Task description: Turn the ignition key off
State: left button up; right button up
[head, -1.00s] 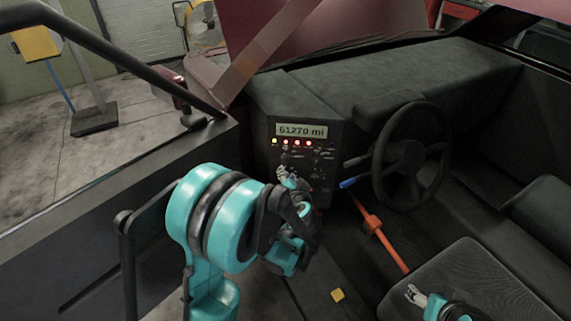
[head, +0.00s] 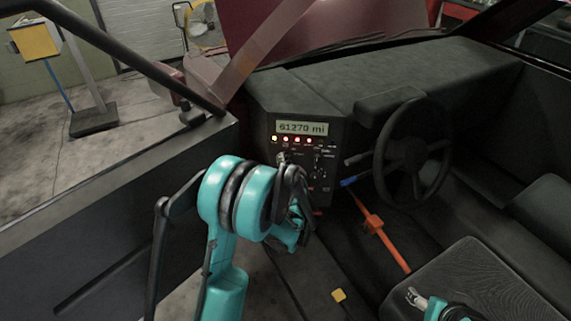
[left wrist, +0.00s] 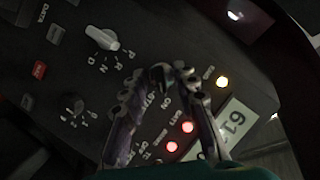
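The black dashboard panel (head: 322,185) stands left of the steering wheel, with a display reading 61270 mi and lit red and yellow lights. The ignition key's dark knob (left wrist: 160,76) shows in the left wrist view, beside START and ON lettering. My left gripper (left wrist: 160,72) has its two fingers apart, one on each side of the knob; I cannot tell whether they touch it. In the head view my left gripper (head: 284,158) is at the panel and hides the key.
A pale gear selector (left wrist: 98,38) and a dark knob (left wrist: 72,106) sit near the left gripper on the panel. The steering wheel (head: 412,150) is to the right. The car door (head: 110,220) is at left.

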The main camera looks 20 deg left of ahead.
pick_arm(q)
grip_shut()
jog(key=shift+n, duration=0.3)
jog(key=shift+s+a+r+n+h, duration=0.1)
jog(key=shift+a+n+h, duration=0.05)
jog(key=shift+n+h, duration=1.05)
jog(key=shift+a+n+h, duration=0.1)
jog(key=shift+n+h, duration=0.7)
jog(key=shift+n, duration=0.8)
grip_release()
